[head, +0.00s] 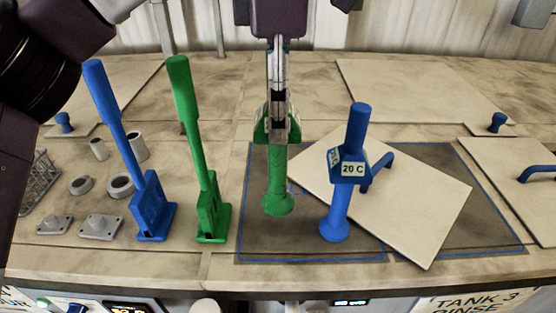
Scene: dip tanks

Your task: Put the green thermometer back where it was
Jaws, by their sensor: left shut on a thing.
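The green thermometer (278,178) hangs upright below my left gripper (278,128), which is shut on its upper part. Its round lower end is over the dark, blue-outlined tank area (252,222); I cannot tell whether it touches anything. The gripper hides its top, and its label faces are mostly covered. A similar blue thermometer (350,170), labelled 20 C, stands just to its right, in front of a tilted pale lid (425,205). My right gripper is not in view.
A green lever (186,115) and a blue lever (112,115) stand on the left. Control panels line the front edge.

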